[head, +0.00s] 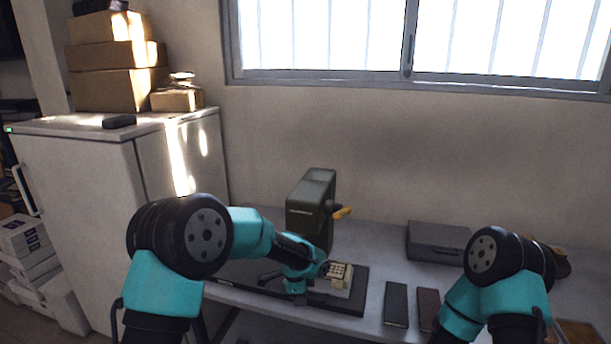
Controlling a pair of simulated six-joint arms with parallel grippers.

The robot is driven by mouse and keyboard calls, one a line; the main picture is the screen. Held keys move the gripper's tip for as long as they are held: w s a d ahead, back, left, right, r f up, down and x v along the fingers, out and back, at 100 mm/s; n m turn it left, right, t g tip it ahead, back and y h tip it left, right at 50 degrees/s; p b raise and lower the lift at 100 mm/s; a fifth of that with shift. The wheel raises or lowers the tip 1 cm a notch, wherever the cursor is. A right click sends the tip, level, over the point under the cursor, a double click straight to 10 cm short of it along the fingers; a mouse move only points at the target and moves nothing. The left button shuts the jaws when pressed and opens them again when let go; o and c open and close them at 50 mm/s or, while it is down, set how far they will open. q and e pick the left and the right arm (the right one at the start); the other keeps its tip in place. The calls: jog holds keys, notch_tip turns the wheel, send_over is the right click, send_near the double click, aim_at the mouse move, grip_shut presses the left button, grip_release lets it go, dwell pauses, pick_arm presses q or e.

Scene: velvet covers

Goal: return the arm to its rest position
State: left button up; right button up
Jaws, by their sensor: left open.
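My left arm, teal and black, reaches in from the left over the table. Its gripper (283,282) is low over the left part of a black mat or tray (350,301), left of a small pale block with dark holes (338,271). The gripper is open; I see nothing between its fingers, though they are small and partly hidden by the wrist. My right arm stands at the lower right, and its gripper does not show.
A dark green machine (311,207) with a yellow knob stands behind my left wrist. A black booklet (396,304) and a brown one (428,309) lie right of the mat. A grey case (437,242) is near the wall. A white cabinet (80,190) stands left.

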pick_arm(q)
jog(key=s+a+f+n+g+h, duration=0.1)
jog(key=s+a+f+n, duration=0.5)
jog(key=f, duration=0.3)
jog(key=s+a+f+n+h, duration=0.1)
jog(key=s+a+f+n, duration=0.4)
jog(key=s+a+f, duration=0.25)
jog(key=s+a+f+n, duration=0.2)
jog(key=s+a+n, duration=0.2)
jog(key=s, duration=0.4)
jog(key=s+a+f+n, duration=0.3)
jog(key=s+n, duration=0.2)
jog(key=s, duration=0.3)
jog(key=shift+s+a+f+n+t, duration=0.25)
jog(key=shift+s+a+n+t, duration=0.05)
jog(key=shift+s+a, duration=0.05)
